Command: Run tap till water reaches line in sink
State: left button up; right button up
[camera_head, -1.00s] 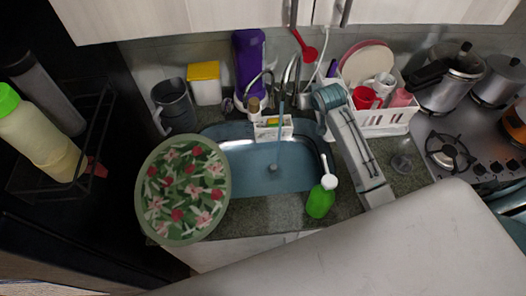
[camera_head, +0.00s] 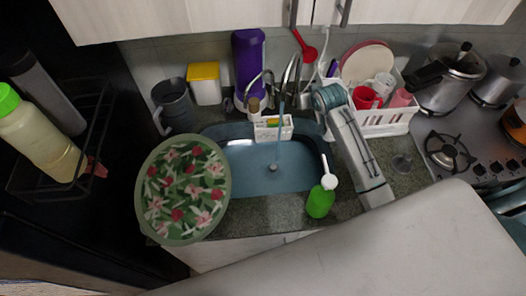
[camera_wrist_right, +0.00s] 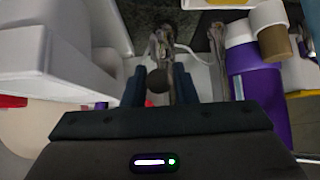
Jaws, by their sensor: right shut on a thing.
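The sink (camera_head: 318,172) is a blue-tinted basin in the counter, with a dark round drain (camera_head: 272,167) at its bottom. A metal tap (camera_head: 290,75) stands behind it, and a thin stream of water (camera_head: 279,130) falls from it into the basin. I cannot make out a line or the exact water level. In the right wrist view, my right gripper (camera_wrist_right: 160,88) has its dark blue fingers shut on the tap's metal handle (camera_wrist_right: 163,50). In the head view my right arm hides these fingers. My left gripper is not in view.
A white caddy (camera_head: 272,134) hangs at the sink's back edge. A floral plate (camera_head: 183,190) overlaps the left rim, and a green bottle (camera_head: 320,203) stands in front. A dish rack (camera_head: 385,122) and stove (camera_head: 470,140) are at right. A purple container (camera_head: 248,65) stands behind.

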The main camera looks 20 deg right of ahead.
jog(key=shift+s+f, duration=0.1)
jog(key=shift+s+a+f, duration=0.1)
jog(key=shift+s+f, duration=0.4)
jog(key=shift+f, duration=0.3)
jog(key=shift+s+f, duration=0.3)
jog(key=shift+f, duration=0.4)
jog(key=o, duration=0.9)
jog(key=shift+c, duration=0.2)
jog(key=shift+o, duration=0.2)
jog(key=shift+r, duration=0.15)
